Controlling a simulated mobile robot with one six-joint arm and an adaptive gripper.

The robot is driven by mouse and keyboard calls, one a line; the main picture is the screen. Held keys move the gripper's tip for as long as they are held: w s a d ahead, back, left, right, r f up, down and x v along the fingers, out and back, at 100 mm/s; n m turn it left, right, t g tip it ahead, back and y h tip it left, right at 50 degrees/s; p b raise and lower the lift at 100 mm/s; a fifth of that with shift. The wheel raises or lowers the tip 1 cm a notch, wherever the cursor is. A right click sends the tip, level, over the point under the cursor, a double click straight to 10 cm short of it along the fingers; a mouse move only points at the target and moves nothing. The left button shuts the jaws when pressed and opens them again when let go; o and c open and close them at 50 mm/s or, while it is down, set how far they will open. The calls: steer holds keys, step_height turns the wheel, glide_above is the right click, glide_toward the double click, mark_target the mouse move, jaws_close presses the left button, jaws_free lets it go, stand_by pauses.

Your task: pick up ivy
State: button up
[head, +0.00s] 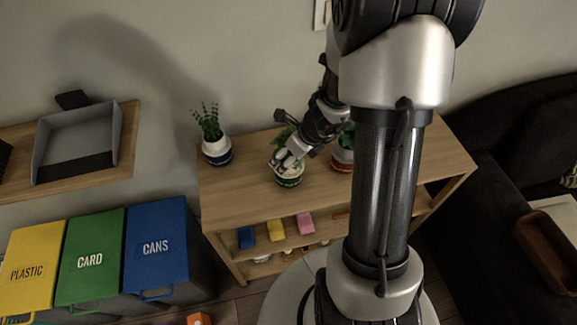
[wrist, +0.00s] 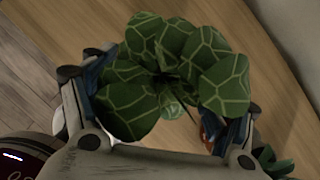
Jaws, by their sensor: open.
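A potted plant, which I take as the ivy, stands on the wooden shelf top in the head view, in a white pot with a green band (head: 290,180). In the wrist view its broad dark green leaves with pale veins (wrist: 175,65) fill the space between my fingers. My gripper (head: 287,157) is open, directly over this plant, with one finger on each side of the leaves. In the head view it hides most of the foliage. The pot is mostly hidden under the leaves in the wrist view, so I cannot tell whether the fingers touch it.
A taller plant in a white and blue pot (head: 217,152) stands to the left. Another plant in a red-banded pot (head: 343,157) stands close on the right. The wooden shelf unit (head: 235,195) has clear top space in front. Bins and a dark sofa (head: 510,130) flank it.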

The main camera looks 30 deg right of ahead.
steer(key=shift+w+f, duration=0.15)
steer(key=shift+f, duration=0.2)
steer(key=shift+r, duration=0.15)
steer(key=c, duration=1.2)
